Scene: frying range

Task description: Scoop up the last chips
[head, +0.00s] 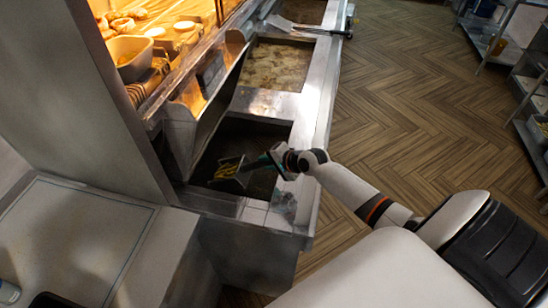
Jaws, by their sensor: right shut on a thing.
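My right gripper (283,161) is shut on the handle of a chip scoop (232,184) at the near fryer well. The scoop's dark pan is low in the well, left of the gripper. A few yellow chips (227,168) show at the scoop; I cannot tell whether all of them lie inside it. The near well (262,131) is otherwise dark, and its bottom is hard to make out. My left gripper is not in view.
A second well (274,66) with pale, bubbling contents lies beyond the near one. A lit food cabinet (165,30) stands along the left. A metal tool (303,27) rests on the far range edge. The wooden floor (430,90) at right is clear.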

